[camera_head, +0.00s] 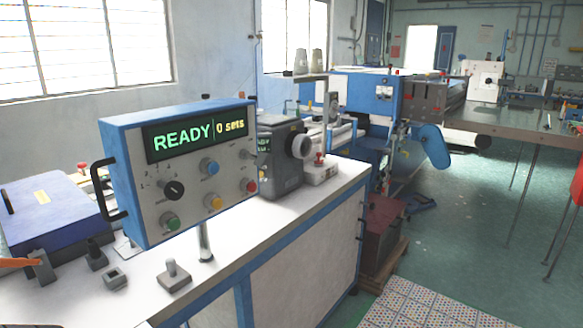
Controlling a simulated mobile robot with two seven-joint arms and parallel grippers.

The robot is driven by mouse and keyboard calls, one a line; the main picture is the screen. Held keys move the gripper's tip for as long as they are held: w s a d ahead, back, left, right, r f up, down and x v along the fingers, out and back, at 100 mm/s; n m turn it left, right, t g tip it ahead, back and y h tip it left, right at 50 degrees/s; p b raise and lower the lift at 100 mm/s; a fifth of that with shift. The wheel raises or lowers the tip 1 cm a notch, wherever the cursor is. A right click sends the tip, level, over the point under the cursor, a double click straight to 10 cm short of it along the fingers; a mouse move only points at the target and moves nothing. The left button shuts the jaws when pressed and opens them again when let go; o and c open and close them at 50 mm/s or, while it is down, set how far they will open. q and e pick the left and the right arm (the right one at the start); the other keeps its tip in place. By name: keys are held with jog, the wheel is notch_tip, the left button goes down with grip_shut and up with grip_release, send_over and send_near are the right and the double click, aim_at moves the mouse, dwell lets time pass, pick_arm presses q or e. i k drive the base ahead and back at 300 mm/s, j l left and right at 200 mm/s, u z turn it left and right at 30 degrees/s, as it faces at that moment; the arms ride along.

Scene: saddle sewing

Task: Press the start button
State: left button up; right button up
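A blue-framed control box (140,205) stands on a post above the white bench at the left centre. Its lit display (182,138) reads "READY" and "0 sets". On its grey face are a green button (170,221), a blue button (209,167), a yellow button (214,202) and a red button (249,185). A black rotary knob (174,190) sits at the left of the face. The small labels are too blurred to read, so I cannot tell by text which button is start. Nothing touches the buttons. Neither of my grippers can be made out.
The white bench (225,250) carries a small joystick (173,272), small dark blocks, a blue case (50,212) and a dark machine (279,160) behind the box. A black handle (104,190) juts from the box's left side. Green floor lies open at the right.

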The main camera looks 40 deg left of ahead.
aim_at(174, 224)
jog(key=k+u, duration=0.1)
jog(key=u, duration=1.75)
jog(key=l+u, duration=0.1)
jog(key=u, duration=0.35)
jog(key=i+l, duration=0.05)
